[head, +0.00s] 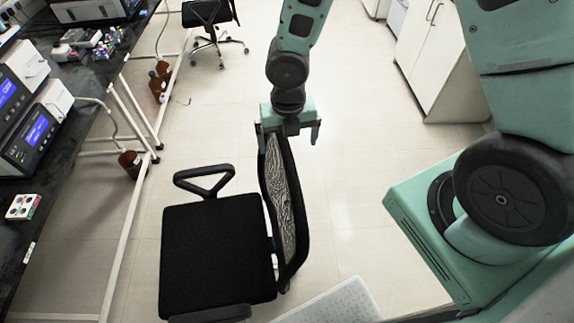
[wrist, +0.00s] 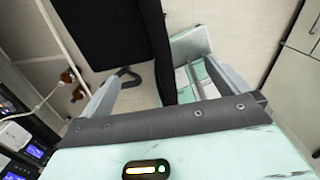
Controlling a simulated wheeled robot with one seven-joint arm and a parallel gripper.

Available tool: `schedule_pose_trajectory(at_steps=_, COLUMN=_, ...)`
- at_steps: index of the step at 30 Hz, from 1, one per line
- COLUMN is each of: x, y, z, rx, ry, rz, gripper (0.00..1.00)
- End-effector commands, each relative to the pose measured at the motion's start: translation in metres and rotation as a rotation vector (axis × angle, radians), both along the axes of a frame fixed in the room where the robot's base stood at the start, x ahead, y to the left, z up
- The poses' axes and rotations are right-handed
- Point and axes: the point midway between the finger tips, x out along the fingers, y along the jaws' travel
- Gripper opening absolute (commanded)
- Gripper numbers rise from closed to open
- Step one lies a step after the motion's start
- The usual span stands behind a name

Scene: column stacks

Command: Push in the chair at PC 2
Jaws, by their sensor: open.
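A black office chair (head: 217,252) with a mesh backrest (head: 284,195) stands in the aisle beside the left bench. Its seat faces the bench, and its backrest is on the side away from it. My gripper (head: 289,135) is open at the top of the backrest, one finger on either side of it. In the wrist view, the backrest (wrist: 158,50) passes between the two open fingers (wrist: 163,75), with the seat (wrist: 95,30) and an armrest (wrist: 127,79) to its left. Whether the fingers touch it, I cannot tell. No PC 2 label is readable.
A dark lab bench (head: 72,125) with instruments runs along the left, on white legs (head: 125,215). Brown bottles (head: 130,163) stand under it. A second black chair (head: 208,14) is at the back. White cabinets (head: 437,60) stand at right. Floor between is clear.

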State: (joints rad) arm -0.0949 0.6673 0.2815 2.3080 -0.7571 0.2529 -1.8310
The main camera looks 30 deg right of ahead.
Motion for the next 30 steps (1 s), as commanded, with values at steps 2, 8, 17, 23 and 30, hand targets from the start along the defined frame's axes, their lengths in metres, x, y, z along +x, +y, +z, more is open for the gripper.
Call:
schedule_pose_trajectory(at_steps=2, x=0.000, y=0.000, z=-0.021, rx=0.000, ry=0.000, rz=0.000, gripper=1.00)
schedule_pose_trajectory(at_steps=8, x=0.000, y=0.000, z=-0.054, rx=0.000, ry=0.000, rz=-0.001, gripper=1.00)
schedule_pose_trajectory(at_steps=17, x=0.000, y=0.000, z=-0.104, rx=-0.001, ry=0.000, rz=-0.001, gripper=1.00)
schedule_pose_trajectory(at_steps=23, x=0.000, y=0.000, z=-0.108, rx=0.001, ry=0.000, rz=-0.002, gripper=1.00)
schedule_pose_trajectory(at_steps=30, x=0.000, y=0.000, z=-0.107, rx=0.000, ry=0.000, rz=-0.002, gripper=0.78)
